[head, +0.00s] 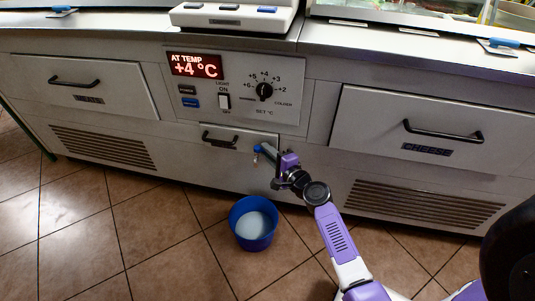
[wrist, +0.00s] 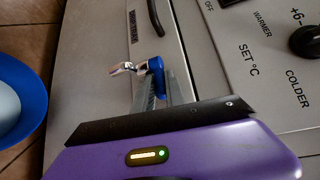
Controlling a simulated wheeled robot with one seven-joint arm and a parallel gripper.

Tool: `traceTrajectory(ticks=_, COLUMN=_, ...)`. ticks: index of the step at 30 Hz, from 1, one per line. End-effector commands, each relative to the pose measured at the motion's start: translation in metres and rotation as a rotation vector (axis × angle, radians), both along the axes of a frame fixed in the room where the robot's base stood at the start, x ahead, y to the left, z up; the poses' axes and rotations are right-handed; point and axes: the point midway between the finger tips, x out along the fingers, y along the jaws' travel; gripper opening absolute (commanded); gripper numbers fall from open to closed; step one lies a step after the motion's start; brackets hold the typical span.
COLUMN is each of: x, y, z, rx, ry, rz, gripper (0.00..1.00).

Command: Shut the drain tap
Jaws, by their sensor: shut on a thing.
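The drain tap has a blue handle (head: 257,149) and a small metal spout on the lower front of the counter. In the wrist view the blue handle (wrist: 155,66) sits between my fingertips, with the shiny spout (wrist: 122,68) sticking out beside it. My gripper (head: 263,152) reaches in from the lower right and is shut on the blue handle; it also shows in the wrist view (wrist: 157,76). The fingers hide part of the handle and the tap's base. Whether water is running from the spout cannot be told.
A blue bucket (head: 252,245) holding pale liquid stands on the tiled floor below the tap; its edge shows in the wrist view (wrist: 38,112). A small panel with a black handle (head: 220,139) is above the tap.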

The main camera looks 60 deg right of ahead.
Motion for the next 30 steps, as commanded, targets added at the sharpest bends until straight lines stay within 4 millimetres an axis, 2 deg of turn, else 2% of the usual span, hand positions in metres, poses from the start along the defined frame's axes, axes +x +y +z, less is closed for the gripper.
traceTrajectory(ticks=3, x=0.0, y=0.0, z=0.001, rx=0.001, ry=-0.003, rz=-0.001, gripper=0.0)
traceTrajectory(ticks=4, x=0.0, y=0.0, z=0.001, rx=0.001, ry=-0.003, rz=-0.001, gripper=0.17)
traceTrajectory(ticks=5, x=0.0, y=0.0, z=0.001, rx=0.001, ry=-0.003, rz=-0.001, gripper=0.23)
traceTrajectory(ticks=17, x=-0.005, y=0.002, z=0.001, rx=0.001, ry=0.0, rz=-0.001, gripper=0.23)
traceTrajectory(ticks=30, x=-0.062, y=0.028, z=0.01, rx=0.001, ry=0.0, rz=0.0, gripper=0.23)
